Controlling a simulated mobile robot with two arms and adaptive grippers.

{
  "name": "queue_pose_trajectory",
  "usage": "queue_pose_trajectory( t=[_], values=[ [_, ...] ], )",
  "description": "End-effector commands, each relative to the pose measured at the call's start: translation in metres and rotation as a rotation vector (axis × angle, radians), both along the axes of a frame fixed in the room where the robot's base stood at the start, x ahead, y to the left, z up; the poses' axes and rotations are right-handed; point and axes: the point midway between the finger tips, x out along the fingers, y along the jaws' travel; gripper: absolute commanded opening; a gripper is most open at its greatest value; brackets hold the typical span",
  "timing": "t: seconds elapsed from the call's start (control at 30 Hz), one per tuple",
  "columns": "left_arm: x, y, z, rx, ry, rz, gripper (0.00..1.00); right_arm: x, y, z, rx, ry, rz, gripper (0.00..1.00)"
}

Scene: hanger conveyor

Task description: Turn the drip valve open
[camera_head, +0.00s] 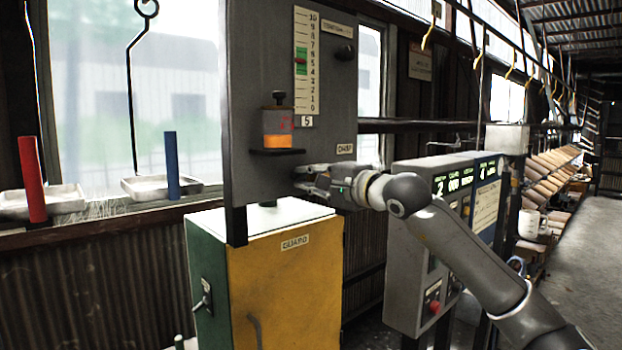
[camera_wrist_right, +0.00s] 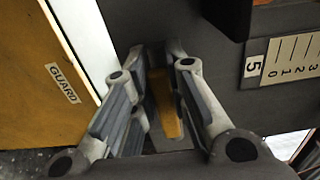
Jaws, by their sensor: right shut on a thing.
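The oiler cup (camera_head: 278,127), with orange liquid and a black knob on top, sits on a small dark ledge on the grey panel (camera_head: 252,60). My right gripper (camera_head: 305,180) is at the panel face, just below and to the right of the cup. In the right wrist view a yellow lever-like piece (camera_wrist_right: 165,103), which looks like the drip valve handle, lies between the fingers (camera_wrist_right: 158,75). The right gripper is shut on it. In the head view the fingers hide this piece, so its angle is hard to tell. My left gripper is not in view.
A yellow and green guard cabinet (camera_head: 285,285) stands below the panel. A control box (camera_head: 410,250) with lit displays is to the right, behind my right arm. A tension scale (camera_head: 306,65) is above. Red (camera_head: 31,180) and blue (camera_head: 172,165) rods stand in trays at left.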

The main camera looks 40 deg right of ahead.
Motion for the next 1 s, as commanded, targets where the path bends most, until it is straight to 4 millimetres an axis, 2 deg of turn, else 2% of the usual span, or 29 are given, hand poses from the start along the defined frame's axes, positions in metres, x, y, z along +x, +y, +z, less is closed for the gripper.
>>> queue_pose_trajectory(
  t=[0.47, 0.5, 0.67, 1.0],
  values=[
    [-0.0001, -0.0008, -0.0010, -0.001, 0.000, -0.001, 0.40, 0.0000, 0.0004, -0.0032, -0.017, 0.005, 0.000, 0.00],
    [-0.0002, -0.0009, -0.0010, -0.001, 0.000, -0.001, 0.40, 0.0000, 0.0004, -0.0033, -0.017, 0.005, 0.000, 0.17],
    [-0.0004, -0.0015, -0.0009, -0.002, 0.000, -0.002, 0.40, -0.0001, 0.0004, -0.0028, -0.015, 0.004, 0.000, 0.38],
    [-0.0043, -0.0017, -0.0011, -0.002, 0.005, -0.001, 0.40, -0.0013, -0.0002, -0.0016, -0.014, 0.001, 0.000, 0.38]
  ],
)
